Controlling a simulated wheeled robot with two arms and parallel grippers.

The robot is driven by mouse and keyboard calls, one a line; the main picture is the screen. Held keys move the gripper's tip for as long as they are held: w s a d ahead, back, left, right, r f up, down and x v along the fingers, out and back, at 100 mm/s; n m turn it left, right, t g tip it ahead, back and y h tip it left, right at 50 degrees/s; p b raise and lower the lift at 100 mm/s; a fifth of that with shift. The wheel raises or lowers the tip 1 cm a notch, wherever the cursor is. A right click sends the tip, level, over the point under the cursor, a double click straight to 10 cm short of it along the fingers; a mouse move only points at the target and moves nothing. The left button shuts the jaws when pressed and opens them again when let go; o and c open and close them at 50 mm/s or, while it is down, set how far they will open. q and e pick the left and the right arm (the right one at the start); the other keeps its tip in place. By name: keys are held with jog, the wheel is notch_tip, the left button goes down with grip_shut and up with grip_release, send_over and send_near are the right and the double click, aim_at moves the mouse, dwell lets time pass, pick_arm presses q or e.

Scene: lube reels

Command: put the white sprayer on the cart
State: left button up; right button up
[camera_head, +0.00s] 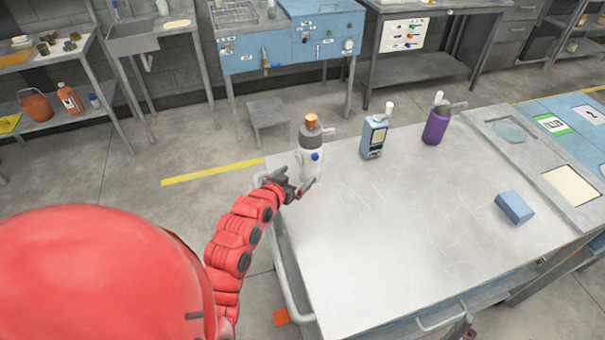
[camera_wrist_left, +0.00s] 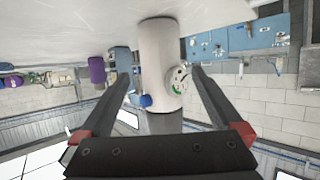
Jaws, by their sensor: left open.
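In the left wrist view the white body (camera_wrist_left: 158,50) stands between the two spread fingers (camera_wrist_left: 160,75), with the view upside down. I cannot tell whether a finger touches it. My right gripper is not in view.
A blue-grey device (camera_head: 373,138) and a purple spray bottle (camera_head: 437,124) stand along the worktop's far edge. A blue box (camera_head: 514,206) lies at the right. The middle of the worktop is clear. A grey stool (camera_head: 266,111) stands on the floor beyond.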

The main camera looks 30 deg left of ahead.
pick_arm(q)
jog(key=b+v, duration=0.1)
jog(key=v, duration=0.3)
jog(key=shift+s+r, duration=0.1)
jog(key=shift+s, duration=0.05)
dwell(0.4)
